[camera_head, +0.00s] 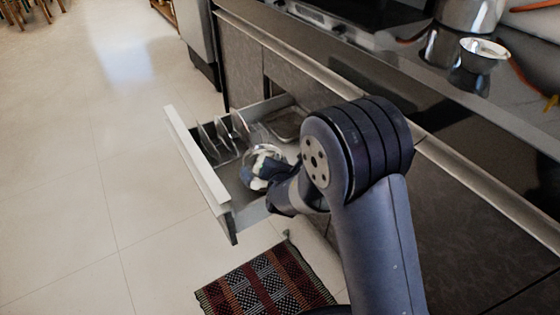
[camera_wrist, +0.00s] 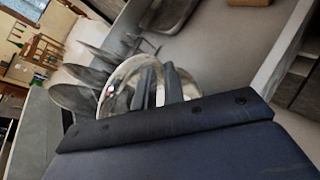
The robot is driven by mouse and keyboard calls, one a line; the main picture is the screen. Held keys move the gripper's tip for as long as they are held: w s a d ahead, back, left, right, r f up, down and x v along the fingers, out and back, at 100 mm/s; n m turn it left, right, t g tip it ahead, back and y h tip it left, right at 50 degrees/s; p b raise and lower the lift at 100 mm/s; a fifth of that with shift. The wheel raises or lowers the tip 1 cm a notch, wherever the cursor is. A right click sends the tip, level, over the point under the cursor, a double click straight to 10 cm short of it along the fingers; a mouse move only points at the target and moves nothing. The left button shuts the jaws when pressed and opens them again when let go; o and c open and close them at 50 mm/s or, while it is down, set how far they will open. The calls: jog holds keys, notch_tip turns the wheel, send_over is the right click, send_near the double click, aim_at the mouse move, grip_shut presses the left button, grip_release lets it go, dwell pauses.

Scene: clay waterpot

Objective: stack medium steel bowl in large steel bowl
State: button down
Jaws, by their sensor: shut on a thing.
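A shiny steel bowl (camera_head: 265,151) is in the open drawer (camera_head: 196,172), in the middle of the head view. My gripper (camera_head: 263,170) is down at this bowl. In the wrist view the bowl (camera_wrist: 189,87) shows around my gripper's two dark fingers (camera_wrist: 160,72), and the gripper is shut on the bowl. The fingers and wrist hide much of it, so I cannot tell whether a second bowl lies under it or whether it touches the drawer floor. Another steel bowl (camera_head: 483,56) stands on the dark counter at the upper right.
Several plates (camera_head: 222,134) stand upright in the drawer beside the bowl. A shallow tray (camera_head: 287,124) lies at the drawer's back. A large steel pot (camera_head: 468,14) stands on the counter. A patterned rug (camera_head: 262,284) lies on the floor; open floor is at left.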

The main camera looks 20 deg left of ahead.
jog(key=shift+f, duration=0.2)
jog(key=c, duration=1.5)
grip_release()
jog(key=shift+r, duration=0.15)
jog(key=shift+r+p, duration=0.55)
jog(key=shift+p, duration=0.15)
jog(key=shift+s+r+p, duration=0.25)
jog(key=shift+r+p, duration=0.05)
jog(key=shift+p, duration=0.05)
jog(key=p+v, duration=0.1)
jog(key=v, duration=0.4)
jog(key=p+v, duration=0.1)
jog(key=v, duration=0.5)
jog(key=shift+s+d+f, duration=0.15)
jog(key=shift+s+d, duration=0.05)
jog(key=shift+s, duration=0.05)
jog(key=shift+w+f, duration=0.1)
jog(key=shift+w, duration=0.05)
